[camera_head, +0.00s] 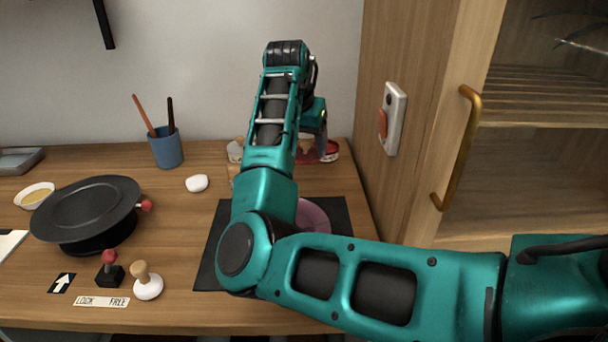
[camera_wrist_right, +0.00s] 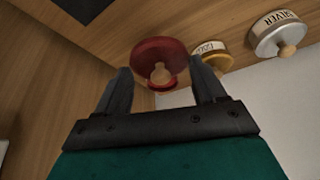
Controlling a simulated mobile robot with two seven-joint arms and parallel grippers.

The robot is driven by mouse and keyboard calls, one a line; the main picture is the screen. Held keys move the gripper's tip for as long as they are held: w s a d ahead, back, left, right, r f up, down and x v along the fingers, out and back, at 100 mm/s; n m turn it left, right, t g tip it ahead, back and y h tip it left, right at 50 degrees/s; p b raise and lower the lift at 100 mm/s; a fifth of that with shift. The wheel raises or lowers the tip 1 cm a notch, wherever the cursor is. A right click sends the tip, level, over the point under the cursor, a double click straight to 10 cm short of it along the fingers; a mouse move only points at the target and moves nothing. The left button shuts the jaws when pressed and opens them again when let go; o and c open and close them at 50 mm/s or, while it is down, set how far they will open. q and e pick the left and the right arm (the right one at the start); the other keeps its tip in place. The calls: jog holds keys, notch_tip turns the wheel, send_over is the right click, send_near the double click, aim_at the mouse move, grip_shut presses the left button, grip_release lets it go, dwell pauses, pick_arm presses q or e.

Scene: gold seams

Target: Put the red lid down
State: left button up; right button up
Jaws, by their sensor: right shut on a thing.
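The red lid (camera_wrist_right: 158,50) shows in the right wrist view as a dark red disc with a pale wooden knob. My right gripper (camera_wrist_right: 162,82) has its two fingers on either side of that knob and is shut on the lid. In the head view, part of the red lid (camera_head: 332,151) shows at the back right of the table, beside my right gripper (camera_head: 312,152). My arm hides much of this area, and I cannot tell whether the lid touches the table. My left gripper is out of view.
In the wrist view, a gold-labelled jar (camera_wrist_right: 212,55) and a silver-labelled jar (camera_wrist_right: 280,35) stand beside the lid. A wooden cabinet (camera_head: 400,50) borders the right. A black pan (camera_head: 85,205), blue cup (camera_head: 165,150) and white egg-like object (camera_head: 197,183) are left.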

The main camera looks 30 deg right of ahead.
aim_at(306, 180)
jog(key=shift+f+b, duration=0.5)
jog(key=shift+f, duration=2.85)
jog(key=shift+f, duration=0.1)
jog(key=o, duration=1)
jog(key=p+v, duration=0.2)
jog(key=v, duration=1)
